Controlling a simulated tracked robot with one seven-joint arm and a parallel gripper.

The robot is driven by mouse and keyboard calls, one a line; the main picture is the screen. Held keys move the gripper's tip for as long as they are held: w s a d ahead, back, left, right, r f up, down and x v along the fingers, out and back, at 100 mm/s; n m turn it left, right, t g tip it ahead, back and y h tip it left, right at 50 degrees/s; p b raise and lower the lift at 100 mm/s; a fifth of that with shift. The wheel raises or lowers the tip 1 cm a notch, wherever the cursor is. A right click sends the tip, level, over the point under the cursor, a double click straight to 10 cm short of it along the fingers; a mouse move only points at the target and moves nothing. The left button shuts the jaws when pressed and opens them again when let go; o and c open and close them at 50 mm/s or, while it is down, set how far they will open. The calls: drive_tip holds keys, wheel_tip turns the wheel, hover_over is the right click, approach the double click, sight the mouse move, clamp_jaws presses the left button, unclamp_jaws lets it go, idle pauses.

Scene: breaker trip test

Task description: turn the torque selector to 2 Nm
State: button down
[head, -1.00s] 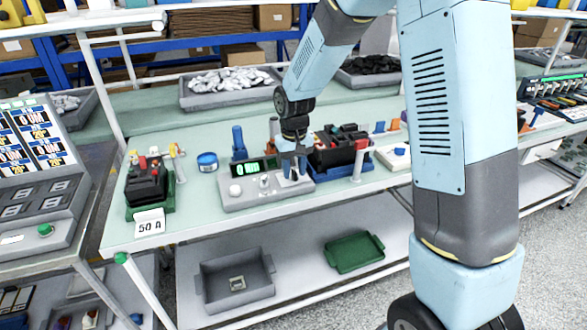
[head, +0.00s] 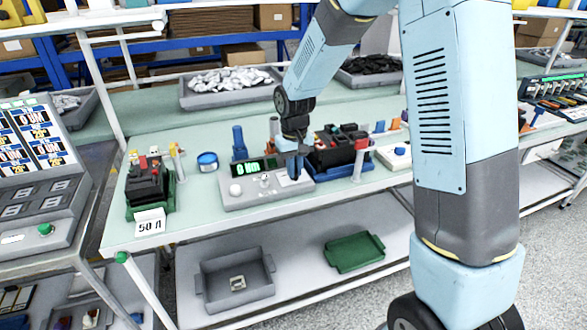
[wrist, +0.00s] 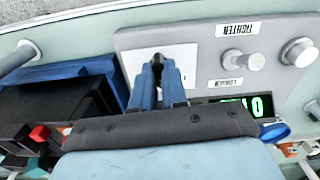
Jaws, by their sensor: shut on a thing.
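The grey control box (head: 225,203) stands on the bench, with a green display (head: 249,168) that seems to read 0 NM. My gripper (head: 291,177) points down at the white dial plate (head: 306,183) on the box's right end. In the wrist view the two blue fingers of my gripper (wrist: 161,66) are close together over the same white plate (wrist: 187,72). They are shut on the torque selector, which they almost wholly hide. Its pointer and the plate's marks cannot be read. The display (wrist: 247,105) shows partly in the wrist view.
A knob (wrist: 236,60) beside a TIGHTEN label and another round knob (wrist: 299,52) are on the box near my gripper. A black breaker in a blue tray (head: 322,177) stands close on the right. Another breaker (head: 147,184) stands in a green holder at left.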

drive_tip(key=n, duration=0.4)
drive_tip(key=shift+n, duration=2.1)
drive_tip(key=c, duration=1.2)
unclamp_jaws()
drive_tip(key=shift+o, duration=0.2)
wheel_tip(320, 180, up, 14)
drive_tip(key=shift+f, duration=0.15)
